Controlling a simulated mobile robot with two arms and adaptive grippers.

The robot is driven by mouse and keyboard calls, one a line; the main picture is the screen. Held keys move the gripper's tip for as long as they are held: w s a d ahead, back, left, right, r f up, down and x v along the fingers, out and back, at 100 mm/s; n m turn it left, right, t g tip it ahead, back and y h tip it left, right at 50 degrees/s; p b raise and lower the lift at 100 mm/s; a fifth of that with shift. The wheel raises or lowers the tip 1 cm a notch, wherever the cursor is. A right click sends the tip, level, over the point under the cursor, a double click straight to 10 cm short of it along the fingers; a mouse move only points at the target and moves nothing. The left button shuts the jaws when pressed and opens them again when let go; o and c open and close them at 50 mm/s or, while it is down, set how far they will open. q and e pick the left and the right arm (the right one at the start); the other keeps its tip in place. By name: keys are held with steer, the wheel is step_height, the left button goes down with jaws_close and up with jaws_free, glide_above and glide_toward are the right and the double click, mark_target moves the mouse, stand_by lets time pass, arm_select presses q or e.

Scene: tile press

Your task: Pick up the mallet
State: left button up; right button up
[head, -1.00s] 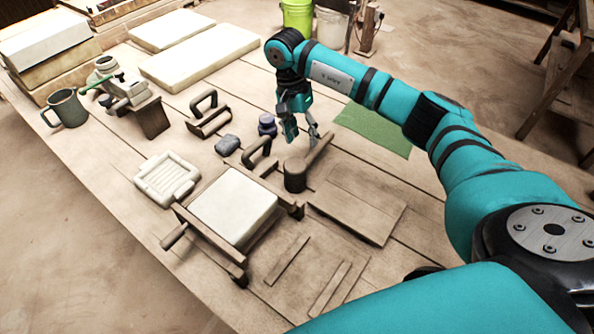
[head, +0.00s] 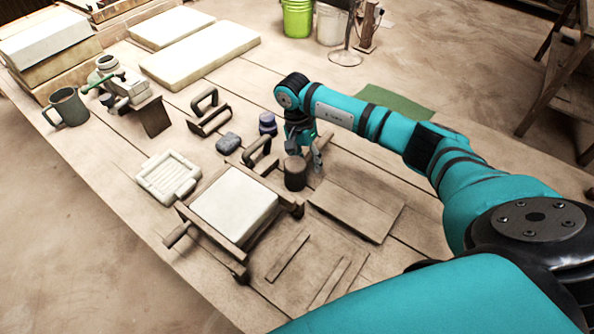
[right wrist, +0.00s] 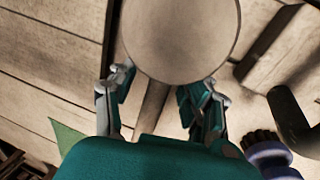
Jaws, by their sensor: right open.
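The mallet (head: 295,173) has a dark wooden cylindrical head and stands on the table behind the tile press. Its handle is mostly hidden by my gripper in the head view. In the right wrist view the round end of the mallet head (right wrist: 180,35) fills the top, and the handle (right wrist: 152,108) runs down between the fingers. My right gripper (head: 309,158) is open at the mallet's handle, close to the head. In the wrist view the gripper (right wrist: 160,95) has one finger on each side of the handle. I cannot tell if they touch it. My left gripper is not in view.
The press frame with a white slab (head: 235,205) stands left of the mallet. A flat wooden board (head: 357,208) lies in front. A green mat (head: 393,103) lies behind the arm.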

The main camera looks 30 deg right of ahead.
jaws_close()
stand_by(0.6)
